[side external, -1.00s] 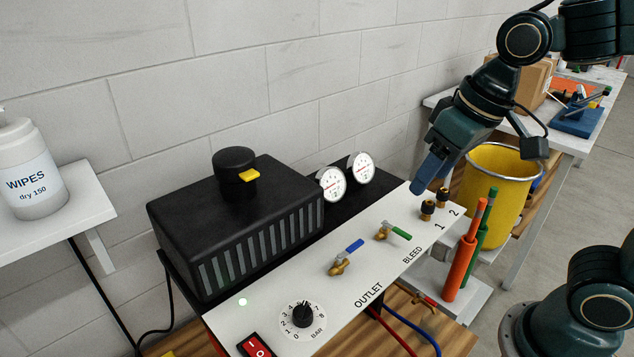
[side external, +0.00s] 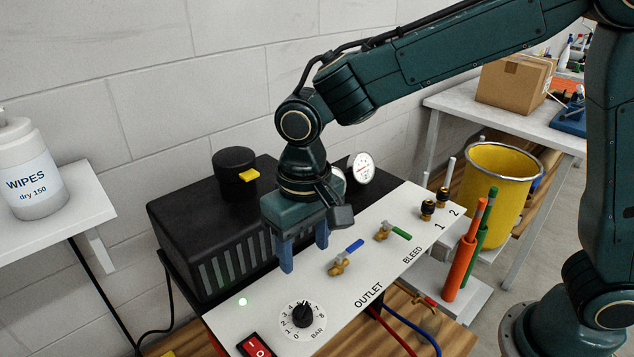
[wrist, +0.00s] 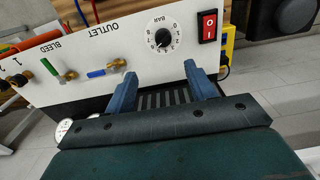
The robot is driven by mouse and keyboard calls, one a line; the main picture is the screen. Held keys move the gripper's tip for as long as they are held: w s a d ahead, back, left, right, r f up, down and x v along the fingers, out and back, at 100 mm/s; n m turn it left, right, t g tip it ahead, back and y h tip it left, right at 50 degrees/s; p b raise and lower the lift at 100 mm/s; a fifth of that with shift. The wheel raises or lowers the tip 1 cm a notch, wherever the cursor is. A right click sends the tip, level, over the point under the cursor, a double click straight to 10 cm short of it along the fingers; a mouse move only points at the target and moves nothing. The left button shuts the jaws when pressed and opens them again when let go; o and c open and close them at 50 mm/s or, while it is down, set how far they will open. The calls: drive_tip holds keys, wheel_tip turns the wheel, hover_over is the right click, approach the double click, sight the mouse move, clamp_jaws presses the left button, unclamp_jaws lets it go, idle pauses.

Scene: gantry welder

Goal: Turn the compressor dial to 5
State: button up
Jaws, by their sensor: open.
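The compressor dial (side external: 302,314) is a black knob on a white numbered plate marked BAR, low on the white sloping panel (side external: 385,267). Its pointer stands near 4 or 5; the exact number is too small to tell. In the wrist view the dial (wrist: 161,38) shows upside down, beyond the fingertips and between their lines. My gripper (side external: 304,255) is open and empty, with two blue fingers pointing down. It hangs above the panel's back edge, up and behind the dial and apart from it. In the wrist view my gripper (wrist: 160,72) shows both fingers spread.
A red rocker switch (side external: 256,346) sits left of the dial. A blue-handled valve (side external: 345,257) and a green-handled valve (side external: 391,232) stand on the panel to the right. The black compressor housing (side external: 205,262) rises behind. A yellow bin (side external: 500,190) stands at right.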

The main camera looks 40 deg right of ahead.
sight(302, 308)
drive_tip(key=shift+a+f, duration=0.45)
drive_tip(key=shift+a, duration=0.05)
wheel_tip(302, 308, down, 14)
drive_tip(key=shift+r, duration=0.1)
idle(0.5)
drive_tip(key=c, duration=1)
